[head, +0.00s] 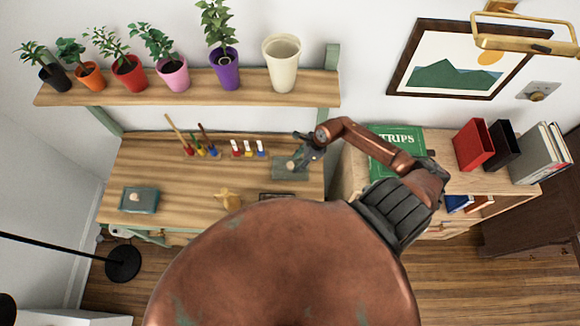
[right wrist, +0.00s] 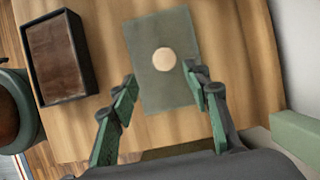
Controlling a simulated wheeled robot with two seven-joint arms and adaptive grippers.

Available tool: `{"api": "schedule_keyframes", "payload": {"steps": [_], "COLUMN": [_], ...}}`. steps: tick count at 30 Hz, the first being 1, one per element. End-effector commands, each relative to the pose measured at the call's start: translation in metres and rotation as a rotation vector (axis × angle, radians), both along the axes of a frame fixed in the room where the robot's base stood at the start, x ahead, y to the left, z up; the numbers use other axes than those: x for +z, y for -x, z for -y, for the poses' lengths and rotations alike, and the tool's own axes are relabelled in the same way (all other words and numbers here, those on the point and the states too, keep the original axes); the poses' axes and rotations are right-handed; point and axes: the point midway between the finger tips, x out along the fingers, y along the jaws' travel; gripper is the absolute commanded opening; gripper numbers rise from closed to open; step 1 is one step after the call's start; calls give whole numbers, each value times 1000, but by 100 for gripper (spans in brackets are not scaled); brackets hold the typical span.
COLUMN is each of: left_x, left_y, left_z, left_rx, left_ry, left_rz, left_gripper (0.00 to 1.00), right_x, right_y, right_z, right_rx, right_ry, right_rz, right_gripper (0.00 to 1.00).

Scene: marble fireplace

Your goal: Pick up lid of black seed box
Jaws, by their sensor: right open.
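A flat grey-green lid (head: 290,172) with a round pale knob lies on the wooden desk. In the right wrist view the lid (right wrist: 165,90) is ahead of my right gripper (right wrist: 161,75), with the knob (right wrist: 164,58) lying just beyond and roughly between the fingertips. My right gripper (head: 307,147) is open and empty above the lid; I cannot tell how high. The black seed box (right wrist: 60,55), open on top with a brown inside, is left of the lid in the wrist view. In the head view only part of the box (head: 277,195) shows near the desk's front. My left gripper is not in view.
A teal box (head: 139,199) with a pale knob is at the desk's left. Small brushes and paint bottles (head: 248,149) stand at the back. A shelf (head: 190,88) of potted plants hangs above. A cabinet with a green book (head: 397,143) is at right.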

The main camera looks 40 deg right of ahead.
Motion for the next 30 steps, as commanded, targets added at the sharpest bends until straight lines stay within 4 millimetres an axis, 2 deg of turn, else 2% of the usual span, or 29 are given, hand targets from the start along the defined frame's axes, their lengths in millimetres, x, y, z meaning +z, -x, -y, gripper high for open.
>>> {"api": "schedule_keyframes", "payload": {"steps": [3, 5, 8, 12, 14, 18, 24, 30], "left_x": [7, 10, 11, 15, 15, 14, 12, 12], "left_y": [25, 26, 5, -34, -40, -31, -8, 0], "left_z": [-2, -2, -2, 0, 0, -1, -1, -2], "left_rx": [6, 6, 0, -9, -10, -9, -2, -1], "left_ry": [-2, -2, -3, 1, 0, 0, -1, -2], "left_rz": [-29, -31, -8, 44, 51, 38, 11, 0], "left_gripper": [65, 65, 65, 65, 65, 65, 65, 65], "right_x": [-13, -21, -33, -39, -40, -40, -40, -40], "right_y": [-11, -14, -17, -18, -18, -18, -18, -18], "right_z": [-8, -10, -13, -15, -15, -15, -15, -15], "right_rx": [-2, -1, 0, 2, 3, 4, 4, 4], "right_ry": [-6, -7, -4, -2, -1, -2, -2, -2], "right_rz": [-1, -2, -1, 0, 0, -1, -1, -1], "right_gripper": [44, 44, 44, 44, 44, 42, 29, 15]}}
